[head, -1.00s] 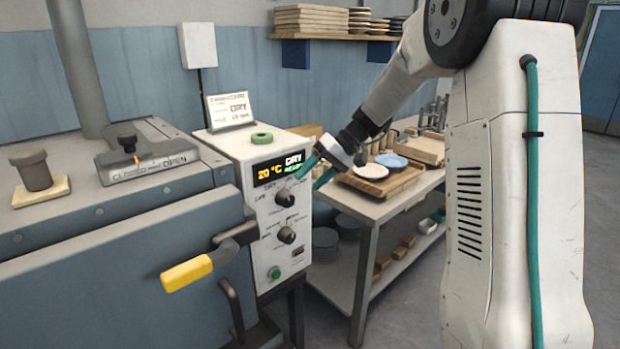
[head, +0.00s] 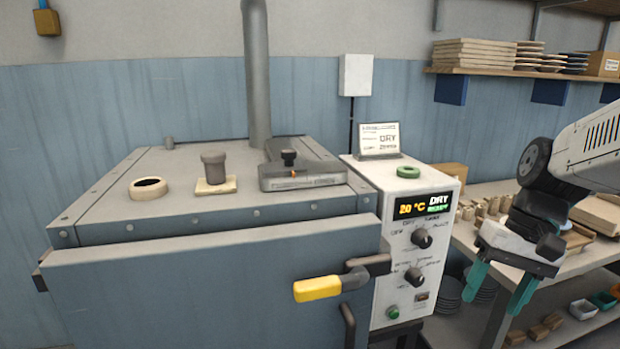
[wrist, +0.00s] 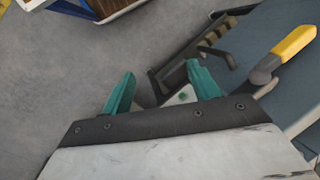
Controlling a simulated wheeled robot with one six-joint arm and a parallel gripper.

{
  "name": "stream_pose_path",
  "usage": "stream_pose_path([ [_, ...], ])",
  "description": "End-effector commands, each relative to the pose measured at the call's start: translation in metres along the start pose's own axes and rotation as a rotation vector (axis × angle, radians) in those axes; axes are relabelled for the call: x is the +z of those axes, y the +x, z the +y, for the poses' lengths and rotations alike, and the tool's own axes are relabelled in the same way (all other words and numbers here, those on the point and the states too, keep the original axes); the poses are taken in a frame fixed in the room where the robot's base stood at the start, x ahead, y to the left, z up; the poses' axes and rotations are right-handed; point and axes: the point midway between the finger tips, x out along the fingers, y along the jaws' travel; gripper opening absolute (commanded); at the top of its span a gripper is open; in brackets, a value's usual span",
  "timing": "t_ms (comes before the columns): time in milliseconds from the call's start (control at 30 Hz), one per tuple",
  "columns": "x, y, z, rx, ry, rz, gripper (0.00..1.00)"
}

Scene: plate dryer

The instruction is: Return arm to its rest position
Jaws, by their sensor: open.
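My gripper (head: 496,289) is at the right of the head view, in front of the side workbench and to the right of the control panel. Its two green fingers point down, apart and empty. In the wrist view my gripper (wrist: 160,88) also shows its fingers spread, with the grey floor and a corner of the control box between and beyond them. The arm reaches in from the right edge of the head view.
The blue dryer (head: 210,290) has a yellow door handle (head: 318,288), which also shows in the wrist view (wrist: 293,42). The control panel (head: 400,285) reads 20 °C DRY. The workbench (head: 487,190) holds wooden pieces. A shelf (head: 510,73) hangs above.

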Motion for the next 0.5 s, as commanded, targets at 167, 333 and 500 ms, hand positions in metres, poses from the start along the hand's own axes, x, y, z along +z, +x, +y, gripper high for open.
stream_pose_path([
  [167,0.07,0.002,0.001,0.151,-0.033,0.062,0.6],
  [333,0.115,0.006,0.005,0.242,-0.105,0.143,0.6],
  [500,0.135,0.004,0.001,0.258,-0.175,0.213,0.6],
])
